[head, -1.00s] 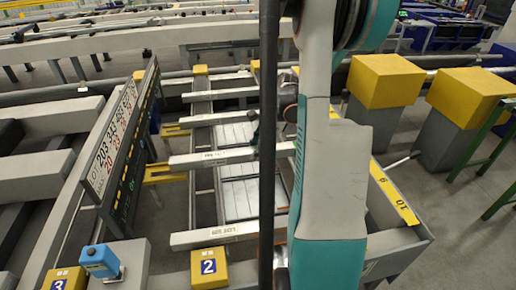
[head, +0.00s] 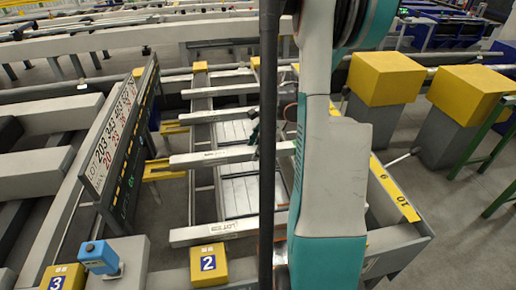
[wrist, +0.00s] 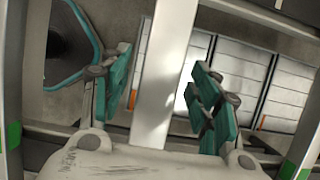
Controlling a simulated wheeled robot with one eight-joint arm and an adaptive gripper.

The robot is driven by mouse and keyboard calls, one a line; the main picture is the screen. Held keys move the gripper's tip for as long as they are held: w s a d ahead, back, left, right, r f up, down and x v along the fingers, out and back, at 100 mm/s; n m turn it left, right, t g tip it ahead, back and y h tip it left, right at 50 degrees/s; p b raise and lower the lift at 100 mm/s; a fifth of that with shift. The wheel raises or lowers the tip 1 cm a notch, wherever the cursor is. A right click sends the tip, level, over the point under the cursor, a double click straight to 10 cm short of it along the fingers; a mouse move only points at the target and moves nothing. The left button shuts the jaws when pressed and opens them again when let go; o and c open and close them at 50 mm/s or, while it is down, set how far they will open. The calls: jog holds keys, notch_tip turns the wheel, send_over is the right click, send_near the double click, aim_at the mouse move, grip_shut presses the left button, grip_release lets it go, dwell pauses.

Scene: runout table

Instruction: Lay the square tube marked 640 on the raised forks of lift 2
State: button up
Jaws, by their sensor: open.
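Several pale square tubes lie crosswise in the head view, including a near one (head: 218,232) and a middle one (head: 225,156). Their printed marks are too small to read, so I cannot tell which is 640. A yellow block marked 2 (head: 208,264) stands at the near end. Yellow forks (head: 165,171) stick out beside the sign board. My gripper (wrist: 162,88) is open in the wrist view, its teal fingers on either side of a pale tube (wrist: 168,65), with gaps visible. In the head view my arm mostly hides it.
A sign board (head: 112,150) with numbers stands left of the tubes. Large yellow-topped posts (head: 388,80) stand at the right. Grey slats (head: 238,195) lie below the tubes.

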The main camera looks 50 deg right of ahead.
jog(key=v, duration=1.2)
jog(key=shift+w+a, duration=0.1)
jog(key=shift+a, duration=0.05)
